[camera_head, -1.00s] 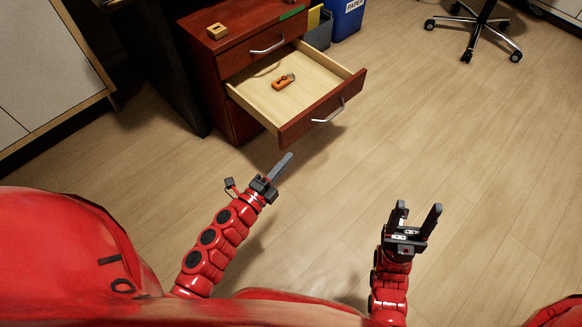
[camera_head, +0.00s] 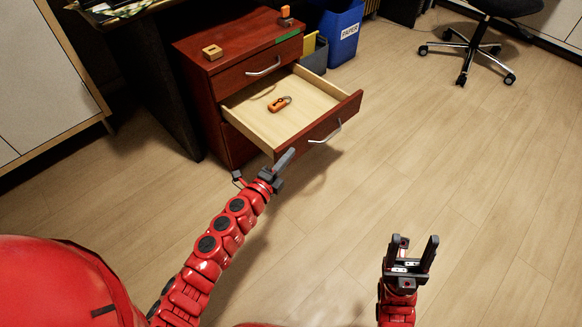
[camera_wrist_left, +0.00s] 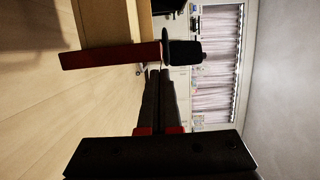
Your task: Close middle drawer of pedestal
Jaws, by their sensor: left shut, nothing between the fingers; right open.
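The red-brown pedestal (camera_head: 192,75) stands at the upper middle of the head view. Its middle drawer is pulled well out; the dark red front (camera_head: 326,128) has a silver handle (camera_head: 325,134). An orange-brown padlock-like object (camera_head: 279,103) lies inside. My left gripper (camera_head: 287,157) is shut and empty, its tip overlapping the lower left end of the drawer front; I cannot tell whether it touches. In the left wrist view, the shut fingers (camera_wrist_left: 157,88) lie just below the drawer front (camera_wrist_left: 110,55). My right gripper (camera_head: 416,252) is open and empty over bare floor at lower right.
The top drawer (camera_head: 257,66) is closed. A small wooden block (camera_head: 212,52) and an orange item (camera_head: 285,13) sit on the pedestal top. A blue paper bin (camera_head: 340,33) and grey bin (camera_head: 313,60) stand beside it. An office chair (camera_head: 478,47) is farther right. The floor in front is clear.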

